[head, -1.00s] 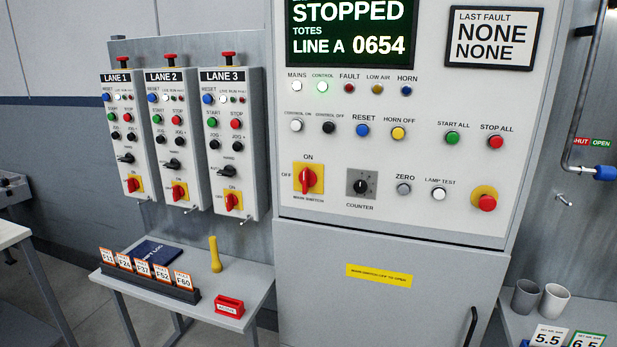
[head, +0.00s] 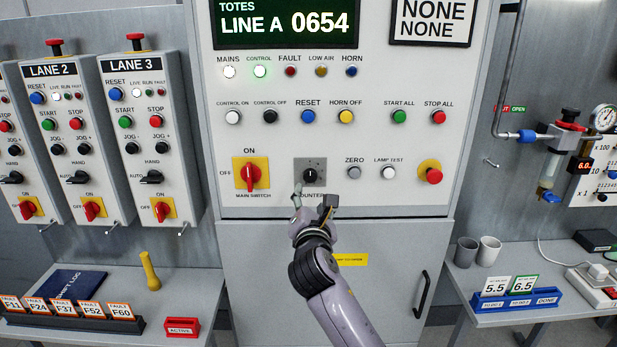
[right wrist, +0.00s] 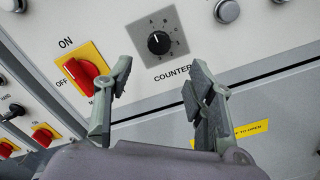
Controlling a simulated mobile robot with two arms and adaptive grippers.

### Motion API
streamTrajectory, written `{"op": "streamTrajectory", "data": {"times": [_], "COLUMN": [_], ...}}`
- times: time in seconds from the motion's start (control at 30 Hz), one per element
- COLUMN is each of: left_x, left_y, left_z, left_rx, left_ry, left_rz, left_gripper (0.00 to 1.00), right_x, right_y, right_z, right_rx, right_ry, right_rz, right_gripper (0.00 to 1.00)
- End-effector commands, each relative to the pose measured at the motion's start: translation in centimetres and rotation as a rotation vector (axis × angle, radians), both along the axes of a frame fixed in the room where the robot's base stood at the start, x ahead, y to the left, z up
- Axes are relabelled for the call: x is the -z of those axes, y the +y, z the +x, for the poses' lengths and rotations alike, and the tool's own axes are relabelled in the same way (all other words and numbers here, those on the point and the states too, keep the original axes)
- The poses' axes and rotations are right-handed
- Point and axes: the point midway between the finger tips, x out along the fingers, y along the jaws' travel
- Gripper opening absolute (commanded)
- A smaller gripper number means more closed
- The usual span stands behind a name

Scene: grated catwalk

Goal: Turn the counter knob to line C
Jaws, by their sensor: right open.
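The counter knob (head: 310,176) is a small black round knob on a grey square plate, low on the panel of the main cabinet. It also shows in the right wrist view (right wrist: 158,42), with letters around it and "COUNTER" below. The display (head: 287,24) reads "LINE A 0654". My right gripper (head: 314,197) is open and empty just below the knob, overlapping its label. In the right wrist view my right gripper (right wrist: 160,75) has its fingers apart, with the knob beyond the gap between them, not touched. My left gripper is not in view.
The red main switch (head: 251,174) sits left of the knob. The zero button (head: 354,172) and lamp test button (head: 388,172) are to its right, then a red emergency button (head: 430,176). Side tables hold a yellow handle-like object (head: 149,270) and cups (head: 489,249).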

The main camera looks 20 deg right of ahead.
Motion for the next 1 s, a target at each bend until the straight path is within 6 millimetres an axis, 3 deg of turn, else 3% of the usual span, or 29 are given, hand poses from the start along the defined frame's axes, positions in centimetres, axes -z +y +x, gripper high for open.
{"op": "streamTrajectory", "data": {"times": [0.2,0.5,1.0], "left_x": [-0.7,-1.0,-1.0], "left_y": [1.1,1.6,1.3], "left_z": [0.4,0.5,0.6], "left_rx": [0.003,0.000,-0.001], "left_ry": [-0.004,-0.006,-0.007], "left_rz": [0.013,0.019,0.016], "left_gripper": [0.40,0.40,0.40], "right_x": [-0.1,0.0,0.1], "right_y": [-1.3,-2.5,-2.8], "right_z": [4.5,8.7,9.9], "right_rx": [0.001,0.001,-0.001], "right_ry": [0.001,0.000,0.001], "right_rz": [0.002,0.002,0.003], "right_gripper": [0.50,0.50,0.50]}}
